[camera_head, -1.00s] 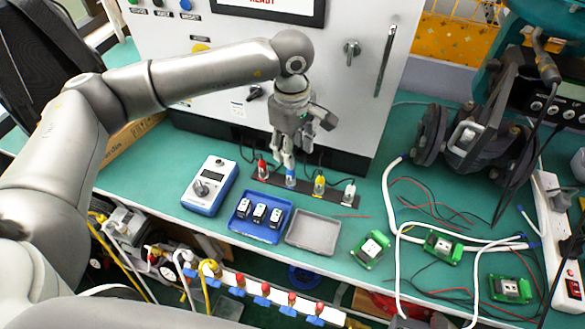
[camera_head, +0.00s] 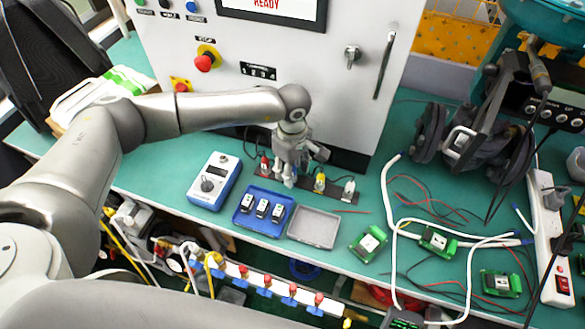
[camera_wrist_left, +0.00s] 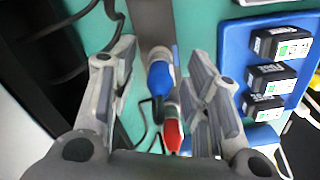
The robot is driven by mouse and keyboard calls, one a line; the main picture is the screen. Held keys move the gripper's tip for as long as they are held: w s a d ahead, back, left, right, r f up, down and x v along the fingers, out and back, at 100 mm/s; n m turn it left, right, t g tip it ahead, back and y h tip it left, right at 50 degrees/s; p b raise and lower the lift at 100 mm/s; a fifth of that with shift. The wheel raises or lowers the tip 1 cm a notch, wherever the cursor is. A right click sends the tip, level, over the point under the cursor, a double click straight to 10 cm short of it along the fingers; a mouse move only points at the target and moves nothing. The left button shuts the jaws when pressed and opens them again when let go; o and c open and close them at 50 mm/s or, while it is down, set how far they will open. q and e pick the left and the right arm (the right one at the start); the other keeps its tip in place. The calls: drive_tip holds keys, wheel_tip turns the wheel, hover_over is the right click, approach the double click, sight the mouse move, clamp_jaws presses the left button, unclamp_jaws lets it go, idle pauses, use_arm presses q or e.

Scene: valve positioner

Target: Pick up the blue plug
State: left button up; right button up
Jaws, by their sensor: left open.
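The blue plug (camera_wrist_left: 160,76) stands in the row of plugs on the dark strip (camera_head: 335,197). In the left wrist view it lies between the two spread fingers, closer to the left finger's tip side than to the palm, with a gap on both sides. My left gripper (camera_head: 288,181) is open and comes down from above over the plug's place in the row. In the head view the fingers hide the blue plug. The red plug (camera_head: 264,165) is just left of the gripper, and also shows in the wrist view (camera_wrist_left: 173,134). My right gripper is not in view.
The yellow plug (camera_head: 319,183) and white plug (camera_head: 348,190) stand right of the gripper. A blue tray (camera_head: 245,226) with black modules, a grey tray (camera_head: 314,229) and a handheld meter (camera_head: 213,181) lie in front. The white cabinet (camera_head: 330,95) rises behind.

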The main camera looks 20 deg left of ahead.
use_arm(q)
clamp_jaws()
drive_tip(key=shift+r, duration=0.2)
